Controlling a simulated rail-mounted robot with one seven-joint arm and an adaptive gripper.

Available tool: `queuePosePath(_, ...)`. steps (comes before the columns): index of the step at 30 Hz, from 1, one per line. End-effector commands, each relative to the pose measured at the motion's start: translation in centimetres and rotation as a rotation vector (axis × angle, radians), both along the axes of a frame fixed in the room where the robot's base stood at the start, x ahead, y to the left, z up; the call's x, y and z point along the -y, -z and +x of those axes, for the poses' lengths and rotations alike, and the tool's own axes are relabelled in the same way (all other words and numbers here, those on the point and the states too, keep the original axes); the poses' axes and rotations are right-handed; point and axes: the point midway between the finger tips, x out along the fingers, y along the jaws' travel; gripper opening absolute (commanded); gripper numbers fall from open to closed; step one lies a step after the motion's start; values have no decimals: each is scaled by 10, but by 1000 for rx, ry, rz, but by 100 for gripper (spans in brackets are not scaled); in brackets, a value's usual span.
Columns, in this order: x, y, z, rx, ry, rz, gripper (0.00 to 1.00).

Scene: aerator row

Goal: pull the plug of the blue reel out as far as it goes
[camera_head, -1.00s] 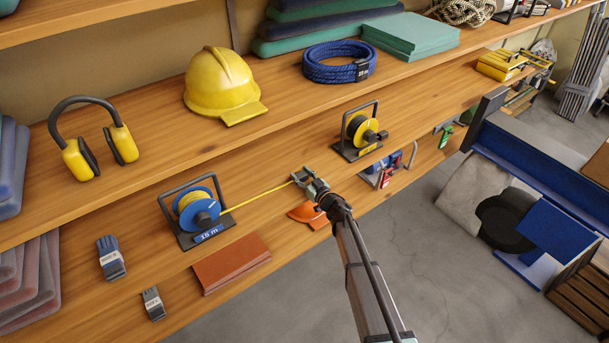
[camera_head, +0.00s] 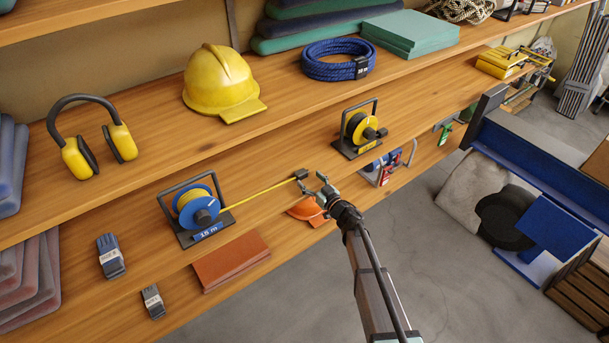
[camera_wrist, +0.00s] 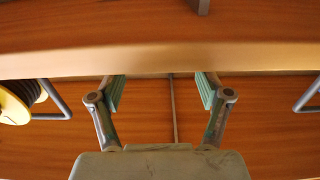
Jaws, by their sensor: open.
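The blue reel (camera_head: 198,209) stands on the lower shelf in a dark frame with a blue "15 m" label. Its yellow cable (camera_head: 258,193) runs out straight to the right and ends in a small dark plug (camera_head: 300,174), which lies clear of the reel near the shelf's front. My gripper (camera_head: 316,185) is open and empty, just right of the plug and apart from it. In the wrist view my gripper (camera_wrist: 160,90) shows two spread fingers with nothing held between them; I cannot make out the plug there.
A yellow reel (camera_head: 361,130) stands in a dark frame behind my gripper; it also shows in the wrist view (camera_wrist: 12,102). An orange cap (camera_head: 306,211) and red-brown sheets (camera_head: 231,262) lie below. A yellow helmet (camera_head: 222,82) is on the shelf above.

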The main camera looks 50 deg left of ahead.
Motion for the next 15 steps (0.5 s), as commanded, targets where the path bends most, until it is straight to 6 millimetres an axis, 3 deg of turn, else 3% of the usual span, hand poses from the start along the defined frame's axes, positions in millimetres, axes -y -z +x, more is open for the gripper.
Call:
queuePosePath(1, 14, -2, -3, 0, 1, 0, 77)
queuePosePath(6, 45, -1, -4, 0, 2, 0, 77)
queuePosePath(15, 68, 0, -4, 0, 2, 0, 77)
